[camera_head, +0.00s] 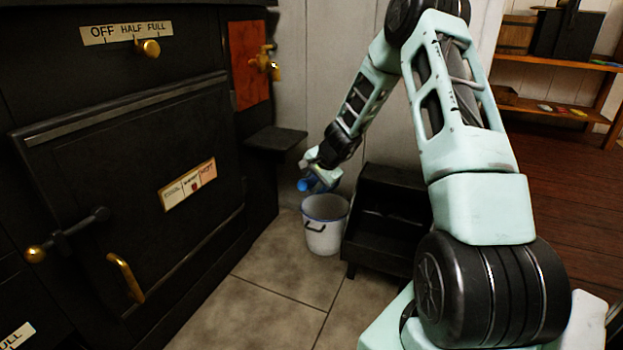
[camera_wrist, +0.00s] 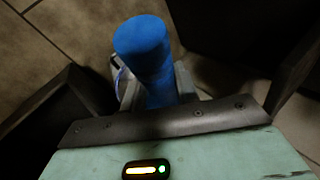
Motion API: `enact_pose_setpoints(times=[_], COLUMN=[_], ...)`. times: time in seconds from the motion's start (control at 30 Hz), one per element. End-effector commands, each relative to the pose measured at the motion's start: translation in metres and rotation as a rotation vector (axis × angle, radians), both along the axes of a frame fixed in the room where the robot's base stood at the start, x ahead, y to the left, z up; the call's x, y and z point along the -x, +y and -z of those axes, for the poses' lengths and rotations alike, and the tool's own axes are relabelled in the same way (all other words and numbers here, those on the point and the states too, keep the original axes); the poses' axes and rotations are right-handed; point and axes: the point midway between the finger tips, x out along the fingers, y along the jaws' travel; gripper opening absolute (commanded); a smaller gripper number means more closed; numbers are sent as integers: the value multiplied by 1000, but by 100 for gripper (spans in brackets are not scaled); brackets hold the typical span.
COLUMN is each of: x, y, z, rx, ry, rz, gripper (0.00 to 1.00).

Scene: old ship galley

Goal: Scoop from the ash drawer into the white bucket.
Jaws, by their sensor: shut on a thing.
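My gripper (camera_head: 316,176) is shut on a blue handle (camera_head: 311,185), just above the white bucket (camera_head: 323,238). In the wrist view the thick blue handle (camera_wrist: 145,50) stands between the jaws (camera_wrist: 155,92). The head of the tool is hidden, so I cannot see whether it carries ash. The bucket stands upright on the tiles with a blue rim and a dark handle on its side. Its inside is mostly out of sight. I cannot make out an open ash drawer; the black stove (camera_head: 120,180) fills the left of the head view with its large door closed.
A black open-fronted box (camera_head: 385,225) on short legs stands right beside the bucket. A small dark shelf (camera_head: 275,138) juts from the stove behind it. Brass handles (camera_head: 126,278) stick out of the stove front. Tiled floor (camera_head: 270,300) in front is clear. Wooden shelves (camera_head: 550,105) stand far right.

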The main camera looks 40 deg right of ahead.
Motion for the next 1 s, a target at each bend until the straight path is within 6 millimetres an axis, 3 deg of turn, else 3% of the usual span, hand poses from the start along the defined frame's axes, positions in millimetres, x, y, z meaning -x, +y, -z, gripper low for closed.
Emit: enact_pose_setpoints(times=[1.0], x=[-5], y=[-10], z=[-22], rx=[-117], ry=[47], rz=[0], gripper=[3])
